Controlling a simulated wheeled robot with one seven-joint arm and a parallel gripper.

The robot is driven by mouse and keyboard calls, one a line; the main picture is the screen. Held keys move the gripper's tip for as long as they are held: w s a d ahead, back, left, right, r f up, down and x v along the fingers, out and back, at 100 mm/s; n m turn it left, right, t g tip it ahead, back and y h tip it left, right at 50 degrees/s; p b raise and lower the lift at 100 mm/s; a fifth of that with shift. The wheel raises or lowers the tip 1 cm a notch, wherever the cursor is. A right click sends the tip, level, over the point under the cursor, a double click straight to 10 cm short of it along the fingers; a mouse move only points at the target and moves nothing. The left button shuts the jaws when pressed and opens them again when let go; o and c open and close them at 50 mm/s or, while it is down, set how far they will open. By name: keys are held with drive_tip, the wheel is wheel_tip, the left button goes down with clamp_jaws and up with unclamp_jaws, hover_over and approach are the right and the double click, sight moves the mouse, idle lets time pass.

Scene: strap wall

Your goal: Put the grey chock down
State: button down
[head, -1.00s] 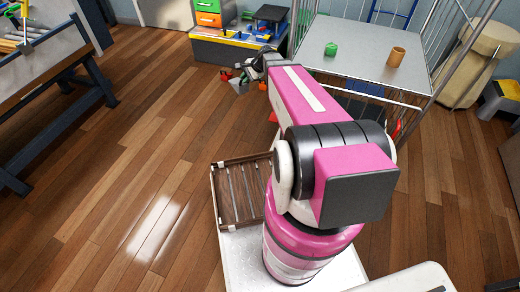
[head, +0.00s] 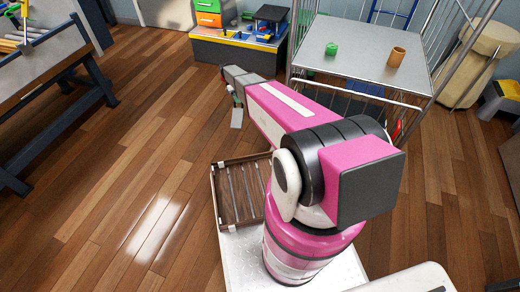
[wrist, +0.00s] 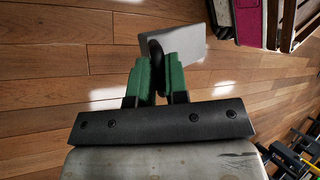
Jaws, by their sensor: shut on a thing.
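The grey chock (wrist: 178,44) is a plain pale block at the tips of my gripper (wrist: 157,62) in the wrist view. The green fingers are closed on its near left part. In the head view the chock (head: 237,118) hangs below my gripper (head: 236,98), left of my pink arm, over the wooden floor. Its height above the floor is hard to tell. The fingers hide part of the chock.
Bare wooden floor (head: 150,150) lies to the left. A brown slatted crate (head: 216,200) sits nearer, beside my arm's base. A toolbox bench (head: 235,50) and a wire cage trolley (head: 345,60) stand behind. A dark-legged workbench (head: 75,85) is at far left.

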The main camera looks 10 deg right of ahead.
drive_tip(key=w+a+f+n+t+h, duration=0.1)
drive_tip(key=w+f+n+t+h, duration=0.1)
drive_tip(key=f+n+t, duration=0.35)
drive_tip(key=w+a+f+n+t+h, duration=0.1)
drive_tip(key=w+f+n+t+h, duration=0.1)
drive_tip(key=f+n, duration=0.65)
drive_tip(key=s+a, duration=0.3)
drive_tip(key=s, duration=1.2)
drive_tip(key=w+d+f, duration=0.5)
drive_tip(key=d+f, duration=0.5)
drive_tip(key=f, duration=0.1)
drive_tip(key=shift+w+n+t, duration=0.3)
drive_tip(key=shift+t, duration=0.05)
drive_tip(key=shift+f, duration=0.1)
drive_tip(key=c, duration=1.1)
unclamp_jaws()
drive_tip(key=shift+a, duration=0.1)
